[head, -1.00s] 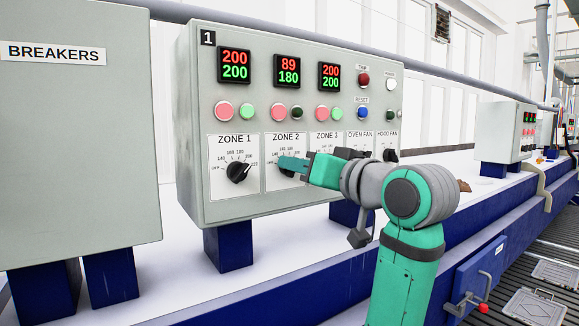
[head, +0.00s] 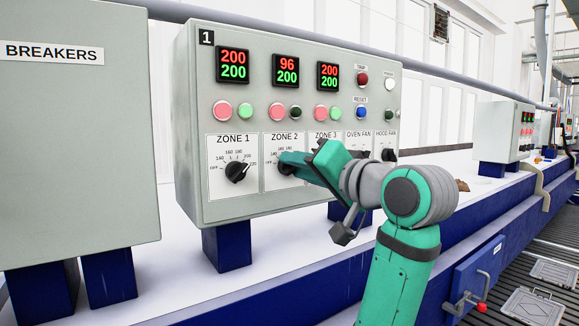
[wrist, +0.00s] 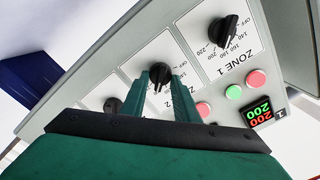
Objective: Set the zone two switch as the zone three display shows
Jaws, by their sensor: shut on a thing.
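The zone 2 switch (head: 285,169) is a black rotary knob on the grey control panel. My gripper (head: 291,163) is shut on it and covers most of it in the head view. In the wrist view the knob (wrist: 159,73) sits between the two green fingertips (wrist: 161,78). The zone 2 display (head: 286,70) reads 96 in red over 200 in green. The zone 3 display (head: 328,76) reads 200 in red over 200 in green. The zone 3 switch is hidden behind my gripper in the head view; its black knob (wrist: 113,104) shows in the wrist view.
The zone 1 switch (head: 236,172) stands left of my gripper, under a display (head: 233,65) reading 200 over 200. Pink and green buttons lie above the switches. The hood fan switch (head: 388,155) is to the right. A breakers cabinet (head: 75,150) stands at the left.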

